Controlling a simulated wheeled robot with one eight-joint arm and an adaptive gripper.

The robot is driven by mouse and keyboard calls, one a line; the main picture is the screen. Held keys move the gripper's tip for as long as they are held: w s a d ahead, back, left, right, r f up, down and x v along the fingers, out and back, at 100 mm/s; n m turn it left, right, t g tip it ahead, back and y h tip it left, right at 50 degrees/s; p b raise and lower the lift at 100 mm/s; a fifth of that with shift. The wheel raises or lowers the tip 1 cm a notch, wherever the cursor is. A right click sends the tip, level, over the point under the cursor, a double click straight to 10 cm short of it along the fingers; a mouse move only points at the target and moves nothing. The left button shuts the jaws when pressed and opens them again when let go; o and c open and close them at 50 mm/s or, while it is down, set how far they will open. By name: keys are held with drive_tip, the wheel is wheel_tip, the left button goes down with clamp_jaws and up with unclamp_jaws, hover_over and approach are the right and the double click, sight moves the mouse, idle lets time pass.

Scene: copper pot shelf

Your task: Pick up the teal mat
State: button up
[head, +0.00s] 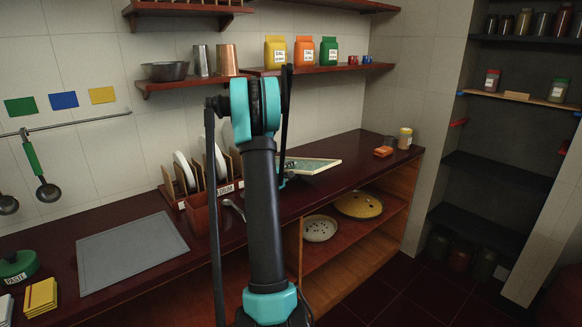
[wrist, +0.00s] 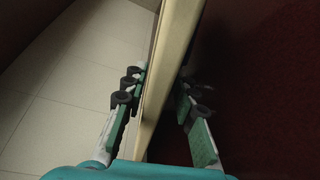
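A thin pale teal mat (head: 314,165) with a cream edge is over the back of the dark red counter, just right of my arm in the head view. It looks slightly tilted; whether it touches the counter I cannot tell. My gripper (head: 284,178) is at its left end, partly hidden behind my arm. In the wrist view the mat (wrist: 168,70) shows edge-on as a cream strip between the two fingers of my gripper (wrist: 160,92).
A grey board (head: 130,255) lies on the counter at left. A plate rack with white plates (head: 184,172) and a dark red box (head: 200,214) stand left of my arm. A shelf (head: 330,68) hangs above.

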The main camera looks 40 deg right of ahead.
clamp_jaws()
drive_tip(key=shift+r, duration=0.15)
idle(0.4)
wheel_tip(320, 180, up, 20)
idle(0.5)
